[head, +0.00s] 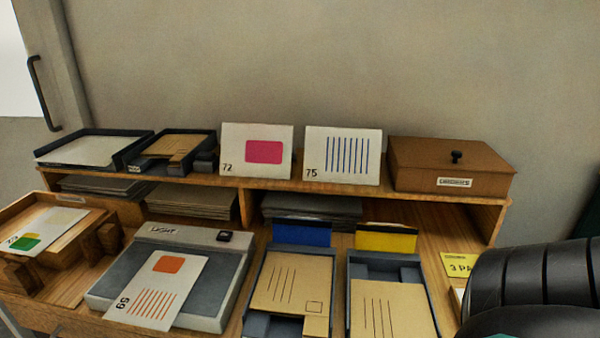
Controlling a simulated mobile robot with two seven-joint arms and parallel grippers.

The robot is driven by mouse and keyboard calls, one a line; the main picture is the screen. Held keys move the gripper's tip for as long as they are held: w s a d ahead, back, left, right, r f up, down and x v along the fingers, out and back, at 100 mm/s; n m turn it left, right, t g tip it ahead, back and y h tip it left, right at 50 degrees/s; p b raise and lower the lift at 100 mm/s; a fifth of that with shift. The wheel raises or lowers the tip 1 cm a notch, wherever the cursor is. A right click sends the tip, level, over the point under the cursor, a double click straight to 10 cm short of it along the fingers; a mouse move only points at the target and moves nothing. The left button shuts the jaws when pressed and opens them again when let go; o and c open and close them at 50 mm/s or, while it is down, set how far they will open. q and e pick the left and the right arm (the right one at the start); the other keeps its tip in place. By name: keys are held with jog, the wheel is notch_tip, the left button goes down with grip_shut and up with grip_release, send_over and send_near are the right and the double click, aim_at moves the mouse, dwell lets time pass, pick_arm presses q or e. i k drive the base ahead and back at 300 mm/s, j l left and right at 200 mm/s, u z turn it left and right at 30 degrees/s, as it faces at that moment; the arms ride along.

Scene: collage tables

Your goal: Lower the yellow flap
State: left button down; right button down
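The yellow flap (386,239) stands raised at the back of the right-hand grey tray (355,268) on the table. It has a dark top edge. A tan card with dark lines (388,308) lies in that tray. A blue flap (301,233) stands raised at the back of the neighbouring tray, which holds another tan lined card (291,283). A dark, rounded part of my arm fills the lower right corner. Neither gripper's fingers are in view.
A light box (120,272) with a card on it stands left of the trays. A wooden shelf behind holds cards 72 (237,150) and 75 (315,150), and a brown lidded box (450,168). A yellow note (459,264) is right of the yellow flap's tray.

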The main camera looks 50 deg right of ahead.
aim_at(376, 236)
jog(key=z, duration=2.15)
jog(key=k+j+z, duration=0.35)
jog(key=i+l, duration=0.05)
jog(key=i, duration=0.05)
